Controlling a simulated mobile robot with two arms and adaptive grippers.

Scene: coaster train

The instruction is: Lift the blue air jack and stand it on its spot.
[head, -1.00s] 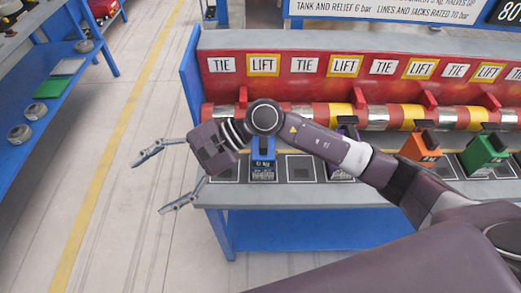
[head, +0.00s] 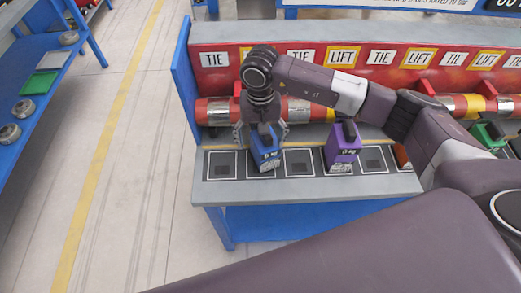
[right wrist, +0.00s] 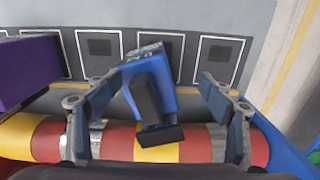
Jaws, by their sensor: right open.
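The blue air jack (head: 267,154) stands at the front of the grey bench top, over the second square from the left. It looks turned a little out of line with the squares. In the right wrist view the blue jack (right wrist: 159,72), with its dark head, is between the fingers. My right gripper (head: 262,134) is above the jack, pointing down, open, with one finger on each side. The same gripper (right wrist: 162,78) shows gaps beside the jack in the wrist view. The jack's base is partly hidden. My left gripper is not in view.
A purple jack (head: 341,150) stands to the right of the blue one, close to my right arm. Empty framed squares (head: 222,165) lie beside the blue jack. A red and silver pipe (head: 215,112) runs behind, below the TIE and LIFT signs. A green jack (head: 488,134) is farther right.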

